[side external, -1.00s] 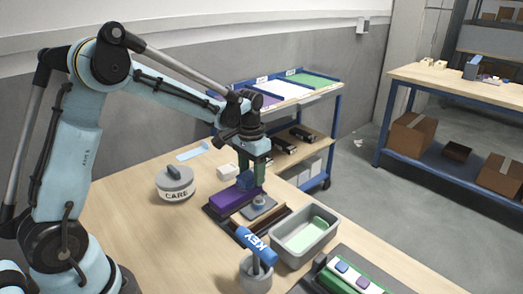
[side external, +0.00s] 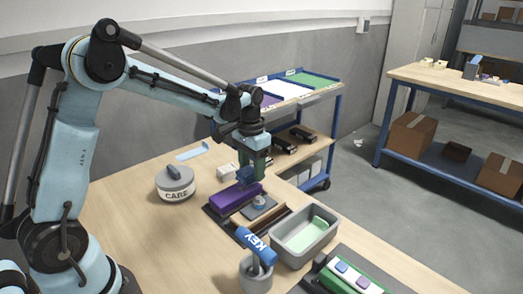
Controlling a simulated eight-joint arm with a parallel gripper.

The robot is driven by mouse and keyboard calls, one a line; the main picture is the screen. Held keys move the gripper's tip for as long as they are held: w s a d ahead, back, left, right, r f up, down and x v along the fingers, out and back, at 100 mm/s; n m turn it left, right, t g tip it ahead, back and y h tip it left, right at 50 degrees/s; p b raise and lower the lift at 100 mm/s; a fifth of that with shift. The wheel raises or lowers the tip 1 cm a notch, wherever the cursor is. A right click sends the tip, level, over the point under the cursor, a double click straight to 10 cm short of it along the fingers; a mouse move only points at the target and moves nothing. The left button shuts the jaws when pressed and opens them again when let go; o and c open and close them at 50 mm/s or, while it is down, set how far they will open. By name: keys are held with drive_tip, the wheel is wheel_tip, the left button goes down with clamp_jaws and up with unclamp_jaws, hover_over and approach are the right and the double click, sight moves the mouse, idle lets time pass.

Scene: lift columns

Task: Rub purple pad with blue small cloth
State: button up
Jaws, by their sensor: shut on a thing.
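The purple pad (side external: 232,199) is a long block lying in a dark tray (side external: 216,221) on the wooden table. The blue small cloth (side external: 246,175) is a dark blue piece at the far right end of the pad's top. My gripper (side external: 250,165) points down over that end and is shut on the cloth. The cloth looks to be at or just above the pad's top; I cannot tell whether they touch. The fingertips are small and partly hidden by the cloth.
A grey bin (side external: 306,236) with a green piece, a blue KEY-marked handle (side external: 256,246) in a grey cup, and a round CARE container (side external: 175,184) stand nearby. A small grey knobbed block (side external: 259,204) sits right of the pad. The table's left front is clear.

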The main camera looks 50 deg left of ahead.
sight(240, 175)
drive_tip(key=shift+r, duration=3.45)
drive_tip(key=shift+f, duration=0.3)
drive_tip(key=shift+f, duration=3.7)
drive_tip(key=shift+s+f, duration=0.15)
drive_tip(key=shift+s, duration=0.6)
drive_tip(key=shift+c, duration=0.5)
drive_tip(key=shift+s, duration=1.2)
drive_tip(key=shift+w, duration=2)
drive_tip(key=shift+s+r, duration=0.1)
drive_tip(key=shift+r, duration=3.9)
